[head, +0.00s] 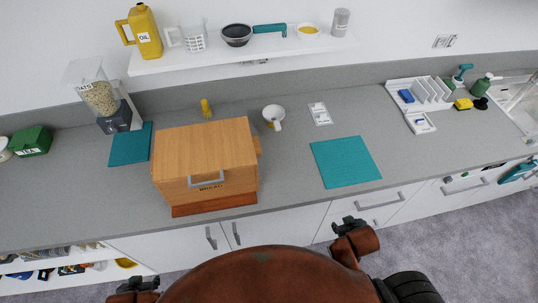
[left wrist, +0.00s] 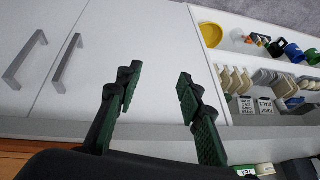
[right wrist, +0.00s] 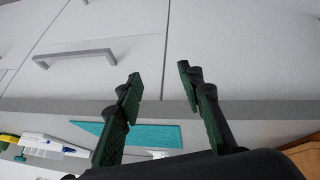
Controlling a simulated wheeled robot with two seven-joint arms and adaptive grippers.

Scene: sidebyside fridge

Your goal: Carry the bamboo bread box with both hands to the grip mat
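The bamboo bread box (head: 205,150) stands upright on the grey counter, with a grey front handle (head: 206,180) and a darker base. A flat teal mat (head: 346,162) lies bare to the right of it; another teal mat (head: 129,146) lies behind its left side. My left gripper (head: 133,290) is low in front of the cabinets, left of and below the box; in the left wrist view it is open and empty (left wrist: 158,82). My right gripper (head: 350,225) is in front of the counter edge, below the right mat; in the right wrist view it is open and empty (right wrist: 160,77).
A white mug (head: 274,115) and a yellow object (head: 206,108) stand behind the box. A cereal dispenser (head: 103,100) is at the left, a dish rack (head: 425,92) at the right. A wall shelf (head: 245,56) hangs above. The counter between box and right mat is clear.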

